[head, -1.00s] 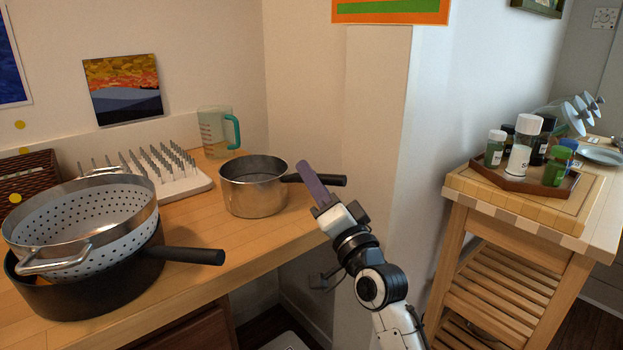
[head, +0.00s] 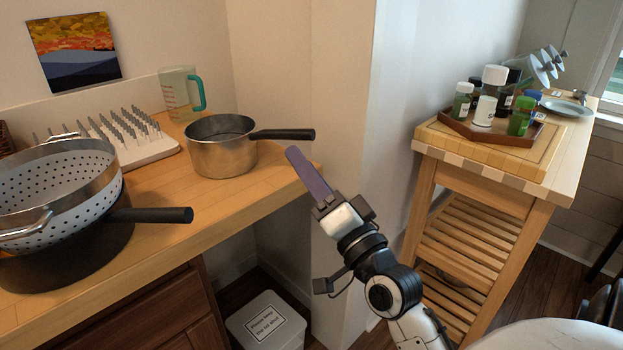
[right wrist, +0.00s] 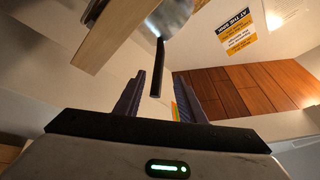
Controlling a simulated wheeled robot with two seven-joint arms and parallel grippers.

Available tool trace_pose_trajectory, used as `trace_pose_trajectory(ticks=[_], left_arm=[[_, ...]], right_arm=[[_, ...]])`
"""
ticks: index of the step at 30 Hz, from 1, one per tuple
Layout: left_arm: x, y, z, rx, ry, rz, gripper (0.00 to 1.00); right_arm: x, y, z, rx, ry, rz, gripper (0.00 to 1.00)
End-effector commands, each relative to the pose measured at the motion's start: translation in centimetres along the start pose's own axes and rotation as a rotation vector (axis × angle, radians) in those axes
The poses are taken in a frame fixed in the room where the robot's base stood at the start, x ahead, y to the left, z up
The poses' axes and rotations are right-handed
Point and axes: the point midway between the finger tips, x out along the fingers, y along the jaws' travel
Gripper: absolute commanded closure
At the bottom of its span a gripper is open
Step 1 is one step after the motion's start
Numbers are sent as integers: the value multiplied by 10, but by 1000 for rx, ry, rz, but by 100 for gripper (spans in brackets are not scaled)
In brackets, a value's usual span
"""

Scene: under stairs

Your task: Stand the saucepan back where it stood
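The steel saucepan (head: 222,155) stands upright on the wooden counter near its right end. Its black handle (head: 285,134) points right, out past the counter edge. In the right wrist view the saucepan's shiny underside (right wrist: 176,18) is at the top, and the handle (right wrist: 157,72) shows between and beyond the fingers. My right gripper (head: 308,172) is just below the handle in the head view, apart from it, with its fingers tilted up. In the wrist view its two purple fingers (right wrist: 158,98) are spread with nothing gripped. My left gripper is not in view.
A black pan (head: 80,245) holding a colander (head: 60,190) fills the counter's left. A peg rack (head: 140,148) and a measuring jug (head: 180,95) stand behind. A wooden trolley (head: 480,165) bears a tray of jars at right. A lidded bin (head: 268,322) stands below.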

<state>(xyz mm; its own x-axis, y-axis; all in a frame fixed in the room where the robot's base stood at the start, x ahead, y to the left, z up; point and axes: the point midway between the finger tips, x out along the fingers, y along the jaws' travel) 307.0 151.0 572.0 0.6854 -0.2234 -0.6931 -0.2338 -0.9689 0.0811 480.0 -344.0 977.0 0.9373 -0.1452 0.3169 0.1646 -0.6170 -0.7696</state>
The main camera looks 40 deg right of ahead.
Motion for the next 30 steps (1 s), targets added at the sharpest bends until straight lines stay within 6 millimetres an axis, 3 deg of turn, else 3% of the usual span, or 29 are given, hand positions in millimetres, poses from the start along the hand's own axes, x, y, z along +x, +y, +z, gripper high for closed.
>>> trace_pose_trajectory(ticks=[4,11,14,17,20,21,24,27,30], left_arm=[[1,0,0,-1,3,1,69],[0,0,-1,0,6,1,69],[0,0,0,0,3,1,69],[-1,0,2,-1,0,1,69],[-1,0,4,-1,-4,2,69],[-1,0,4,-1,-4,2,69],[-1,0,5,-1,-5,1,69],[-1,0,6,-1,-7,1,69],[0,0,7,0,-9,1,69]], right_arm=[[-17,1,1,0,-2,0,64],[-23,2,4,-5,-10,4,64],[-28,15,30,-58,-79,38,64],[-49,46,89,-179,-242,104,64],[-94,84,163,-349,-472,165,64],[-117,99,192,-419,-569,180,64],[-182,129,250,-577,-799,192,64],[-244,149,288,-702,-989,176,64],[-290,160,310,-787,-1120,151,64]])
